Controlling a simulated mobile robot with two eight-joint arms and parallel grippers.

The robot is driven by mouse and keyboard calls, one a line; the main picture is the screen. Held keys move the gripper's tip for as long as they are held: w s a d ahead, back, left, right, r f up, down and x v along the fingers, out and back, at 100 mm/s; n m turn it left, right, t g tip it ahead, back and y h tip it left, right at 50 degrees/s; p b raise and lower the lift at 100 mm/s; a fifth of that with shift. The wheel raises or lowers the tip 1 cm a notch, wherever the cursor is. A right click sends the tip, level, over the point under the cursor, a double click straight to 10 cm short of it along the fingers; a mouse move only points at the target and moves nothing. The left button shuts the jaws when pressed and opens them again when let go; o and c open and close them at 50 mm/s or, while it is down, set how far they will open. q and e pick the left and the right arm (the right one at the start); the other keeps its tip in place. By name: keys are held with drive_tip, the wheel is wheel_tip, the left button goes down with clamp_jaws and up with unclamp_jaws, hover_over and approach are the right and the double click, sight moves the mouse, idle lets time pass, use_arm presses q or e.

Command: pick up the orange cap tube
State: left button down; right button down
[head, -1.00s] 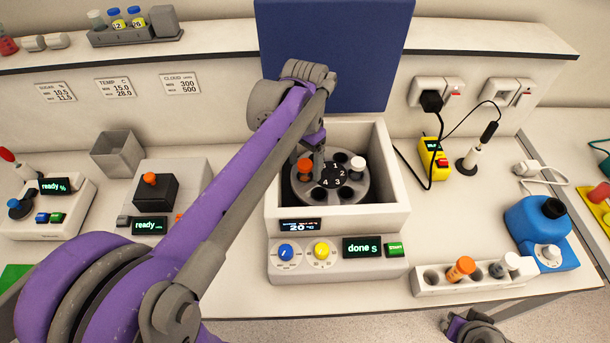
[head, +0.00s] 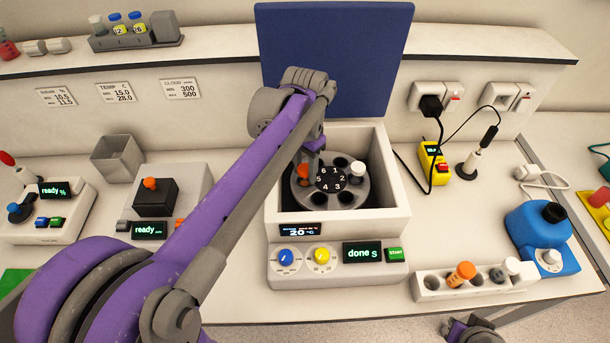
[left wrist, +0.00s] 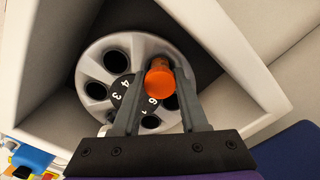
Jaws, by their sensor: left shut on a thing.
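The orange cap tube (head: 304,172) stands in the left side of the round grey rotor (head: 351,194) inside the open white centrifuge (head: 398,205). My left gripper (head: 309,162) reaches down from above and is shut on the orange cap. In the left wrist view the orange cap (left wrist: 160,82) sits between the two grey fingers, near the number 6. A second orange-capped tube (head: 461,272) leans in the white front rack. Part of my right arm (head: 475,330) shows at the bottom edge; its fingers are unclear.
A white-capped tube (head: 357,168) stands at the rotor's right side. The centrifuge walls surround the rotor, and its blue lid (head: 335,60) stands open behind. The front rack (head: 428,286) also holds a white-capped tube. A blue device (head: 540,235) stands to the right.

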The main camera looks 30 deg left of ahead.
use_arm(q)
drive_tip(key=shift+r, duration=0.15)
wheel_tip(320, 180, up, 10)
drive_tip(key=shift+f, duration=0.1)
idle(0.4)
drive_tip(key=shift+p, duration=0.3)
idle(0.4)
